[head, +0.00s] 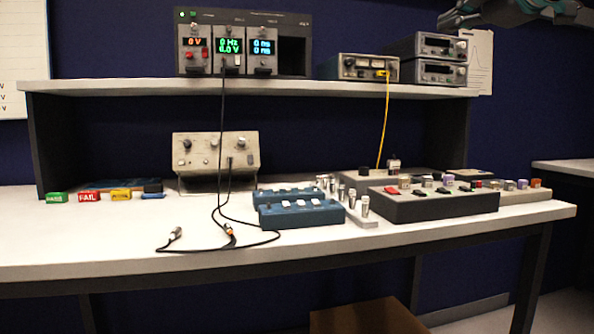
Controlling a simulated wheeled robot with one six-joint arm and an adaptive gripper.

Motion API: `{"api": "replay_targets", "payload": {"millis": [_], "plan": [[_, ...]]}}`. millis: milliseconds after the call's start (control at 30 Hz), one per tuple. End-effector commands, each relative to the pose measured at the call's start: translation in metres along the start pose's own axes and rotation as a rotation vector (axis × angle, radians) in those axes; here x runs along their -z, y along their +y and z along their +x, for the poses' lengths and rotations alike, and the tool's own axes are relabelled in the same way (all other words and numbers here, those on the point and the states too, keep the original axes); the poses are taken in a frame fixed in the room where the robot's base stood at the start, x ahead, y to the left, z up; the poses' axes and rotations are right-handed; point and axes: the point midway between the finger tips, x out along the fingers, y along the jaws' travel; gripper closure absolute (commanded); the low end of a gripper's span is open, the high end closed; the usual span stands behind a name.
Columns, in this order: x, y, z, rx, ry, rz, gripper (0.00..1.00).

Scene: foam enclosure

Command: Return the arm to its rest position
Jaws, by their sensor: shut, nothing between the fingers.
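My gripper (452,18) shows at the top right edge of the head view, teal and dark, partly cut off by the frame. It is shut with nothing in it. It hangs in front of and above the right end of the shelf, apart from everything on the bench. The rest of my arm is mostly out of view.
A white bench (100,235) carries a raised shelf (130,87) with a modular instrument rack (296,55) and stacked instruments (433,73). Below are a beige box (205,146), blue switch boxes (302,213), a dark button tray (440,205), cables and colored tags. A brown box (368,318) stands below.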

Motion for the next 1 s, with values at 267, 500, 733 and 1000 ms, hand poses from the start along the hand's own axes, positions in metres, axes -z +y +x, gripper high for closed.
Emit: {"api": "replay_targets", "payload": {"millis": [267, 500, 733, 1000], "plan": [[-0.01, -0.005, 0.003, 0.007, -0.037, 0.219, 1.0], [-0.055, -0.055, 0.023, 0.076, -0.154, 0.582, 1.0], [-0.096, -0.161, 0.033, 0.169, -0.39, 1.075, 1.0], [-0.085, -0.314, 0.015, 0.255, -0.716, 1.5, 1.0]]}}
